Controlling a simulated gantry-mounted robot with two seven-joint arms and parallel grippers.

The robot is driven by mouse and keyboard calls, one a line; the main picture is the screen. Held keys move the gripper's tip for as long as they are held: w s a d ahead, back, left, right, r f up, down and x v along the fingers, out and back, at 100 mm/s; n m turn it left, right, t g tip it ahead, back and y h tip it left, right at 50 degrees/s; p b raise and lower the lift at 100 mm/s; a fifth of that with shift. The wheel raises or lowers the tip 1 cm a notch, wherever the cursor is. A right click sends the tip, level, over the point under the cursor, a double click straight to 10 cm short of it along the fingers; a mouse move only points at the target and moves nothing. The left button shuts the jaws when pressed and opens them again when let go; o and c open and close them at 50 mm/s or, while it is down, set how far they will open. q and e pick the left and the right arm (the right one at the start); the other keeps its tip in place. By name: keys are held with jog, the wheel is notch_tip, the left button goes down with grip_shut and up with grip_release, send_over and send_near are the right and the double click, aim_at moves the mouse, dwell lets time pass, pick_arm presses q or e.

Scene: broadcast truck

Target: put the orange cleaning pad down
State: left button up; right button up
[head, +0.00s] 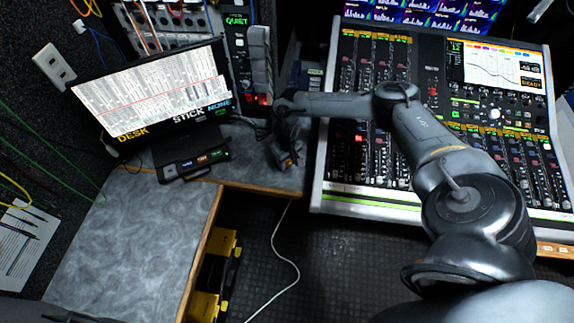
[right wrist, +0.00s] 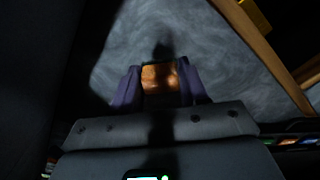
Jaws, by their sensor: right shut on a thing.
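My right gripper (head: 287,160) is over the grey desk, beside the mixing console's left edge. In the right wrist view its two fingers (right wrist: 160,85) are shut on the orange cleaning pad (right wrist: 161,78), one on each side. Only a small part of the pad shows between the fingers, and in the head view it is mostly hidden by the gripper. The grey mottled desk top (right wrist: 210,35) lies beyond the pad; I cannot tell whether the pad touches it. My left gripper is not in view.
A monitor (head: 155,90) stands on the desk with a small black device (head: 193,165) before it. The mixing console (head: 370,195) is at the right. The desk's left wing (head: 135,240) is clear. Yellow-and-black cases (head: 212,275) and a white cable (head: 285,260) are below.

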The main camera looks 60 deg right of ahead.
jog(key=shift+f, duration=0.95)
jog(key=o, duration=1.1)
jog(key=shift+f, duration=0.15)
